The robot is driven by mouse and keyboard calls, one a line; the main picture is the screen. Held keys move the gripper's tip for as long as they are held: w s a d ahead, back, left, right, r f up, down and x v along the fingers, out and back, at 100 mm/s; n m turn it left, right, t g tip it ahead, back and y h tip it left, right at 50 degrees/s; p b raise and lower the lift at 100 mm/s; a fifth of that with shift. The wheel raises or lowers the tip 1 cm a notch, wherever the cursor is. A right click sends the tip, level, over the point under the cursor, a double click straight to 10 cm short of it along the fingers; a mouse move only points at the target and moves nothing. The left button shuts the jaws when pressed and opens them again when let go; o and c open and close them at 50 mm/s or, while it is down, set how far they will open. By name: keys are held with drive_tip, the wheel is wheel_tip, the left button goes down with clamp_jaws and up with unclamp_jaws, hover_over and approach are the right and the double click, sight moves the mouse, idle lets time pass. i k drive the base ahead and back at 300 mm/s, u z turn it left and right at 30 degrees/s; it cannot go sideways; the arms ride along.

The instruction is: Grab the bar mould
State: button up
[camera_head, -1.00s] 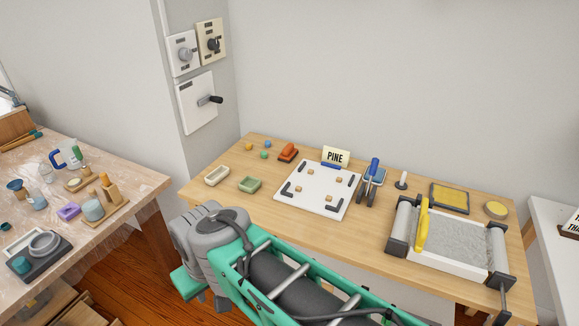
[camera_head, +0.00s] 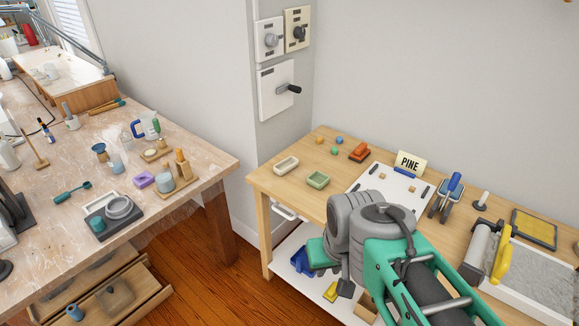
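I cannot tell for sure which thing is the bar mould. Two small, open, oblong moulds lie at the left end of the light wooden table: a cream one (camera_head: 286,165) and a pale green one (camera_head: 317,180). A small purple block-like piece (camera_head: 144,181) lies on the left workbench. My grey and green arm reaches in from the lower right. My gripper (camera_head: 335,287) shows only in part below the grey wrist, in front of the table and apart from the moulds. Its fingers are too hidden to read.
The wooden table (camera_head: 265,185) also bears a white board (camera_head: 372,179), a PINE sign (camera_head: 409,163) and a roller tray on the right. The cluttered workbench (camera_head: 215,168) at left has open drawers (camera_head: 125,283) below. Bare floor (camera_head: 205,275) lies between them.

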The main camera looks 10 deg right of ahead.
sight(287, 165)
drive_tip(key=u, duration=0.5)
drive_tip(key=i, duration=0.65)
drive_tip(key=u, duration=0.85)
drive_tip(key=i, duration=1.25)
drive_tip(key=z, duration=0.3)
